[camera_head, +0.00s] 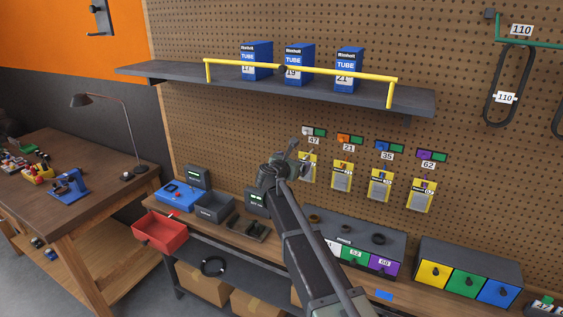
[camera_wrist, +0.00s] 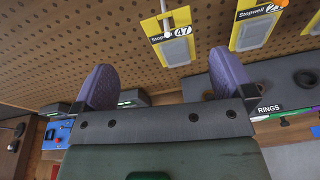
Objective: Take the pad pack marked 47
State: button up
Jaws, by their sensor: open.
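The pad pack marked 47 (camera_wrist: 173,38) is a yellow card with a grey pad, hanging on the pegboard. In the wrist view it shows ahead, between and slightly beyond my gripper's fingers (camera_wrist: 162,62), apart from them. In the head view the pack (camera_head: 309,168) is partly hidden behind my gripper (camera_head: 291,155). My gripper is open and empty. Above the pack, a 47 label (camera_head: 313,140) sits beside a white and a green tag.
Similar packs hang to the right under labels 21 (camera_head: 343,175), 35 (camera_head: 382,186) and 62 (camera_head: 423,196). A shelf (camera_head: 290,85) with a yellow rail (camera_head: 300,69) and blue TUBE boxes is above. Below is a bench with a ring box (camera_head: 378,222) and a red bin (camera_head: 160,231).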

aim_at(307, 154)
jog(key=shift+n, duration=0.9)
jog(key=b+x, duration=0.1)
jog(key=x, duration=0.4)
jog(key=b+x, duration=0.1)
jog(key=x, duration=0.5)
jog(key=shift+s+d, duration=0.1)
jog(key=shift+d, duration=0.25)
jog(key=shift+s+r, duration=0.15)
jog(key=shift+c, duration=0.5)
jog(key=c, duration=1.1)
